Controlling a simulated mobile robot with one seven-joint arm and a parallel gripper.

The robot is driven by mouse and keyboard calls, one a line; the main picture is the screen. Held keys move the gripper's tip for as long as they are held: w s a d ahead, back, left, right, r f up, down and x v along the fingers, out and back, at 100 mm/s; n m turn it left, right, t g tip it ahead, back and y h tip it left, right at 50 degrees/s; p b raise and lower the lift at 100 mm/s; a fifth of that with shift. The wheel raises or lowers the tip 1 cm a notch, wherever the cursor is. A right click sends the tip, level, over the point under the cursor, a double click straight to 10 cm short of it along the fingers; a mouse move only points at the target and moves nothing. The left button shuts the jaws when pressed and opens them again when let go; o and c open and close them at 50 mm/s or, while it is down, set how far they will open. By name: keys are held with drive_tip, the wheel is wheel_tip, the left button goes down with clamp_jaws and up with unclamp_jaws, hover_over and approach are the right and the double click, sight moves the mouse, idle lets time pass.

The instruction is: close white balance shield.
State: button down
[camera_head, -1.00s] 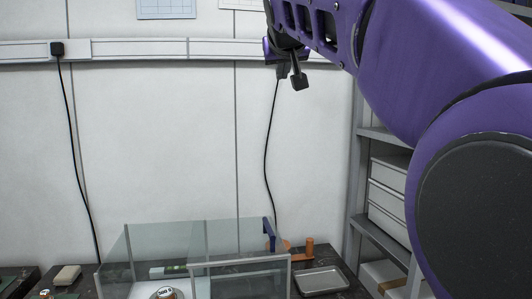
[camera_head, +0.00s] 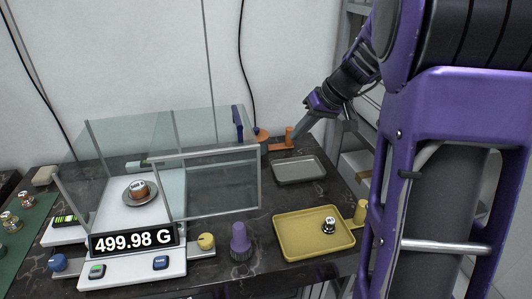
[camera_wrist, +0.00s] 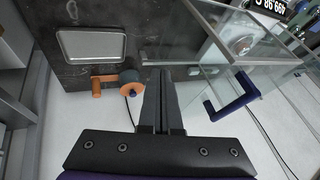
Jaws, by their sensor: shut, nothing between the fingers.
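The white balance (camera_head: 138,268) reads 499.98 G. Its clear glass shield (camera_head: 125,140) stands over a metal pan (camera_head: 150,197) bearing a copper-coloured weight (camera_head: 139,188). A grey-framed glass panel (camera_head: 215,185) extends to the right of the pan. A dark blue handle (camera_head: 238,120) is at the shield's back right; it also shows in the wrist view (camera_wrist: 238,100). My gripper (camera_head: 297,136) is shut and empty, beyond the shield's right side near an orange-handled item (camera_head: 280,146). In the wrist view, its fingertips (camera_wrist: 160,72) are left of the blue handle, apart from it.
A grey tray (camera_head: 298,170) and a yellow tray (camera_head: 290,254) holding a small weight (camera_head: 329,226) lie right of the shield. A purple knob-like item (camera_head: 240,242) stands in front. A green mat (camera_head: 30,235) with weights is at left. Shelves (camera_head: 355,150) stand at right.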

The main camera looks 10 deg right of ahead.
drive_tip(key=w+a+f+y, duration=0.1)
drive_tip(key=w+a+f, duration=0.2)
drive_tip(key=a+f, duration=0.5)
drive_tip(key=shift+f, duration=0.95)
drive_tip(key=a+b, duration=0.3)
drive_tip(key=a, duration=1.8)
drive_tip(key=shift+a, duration=0.2)
drive_tip(key=shift+d, duration=0.1)
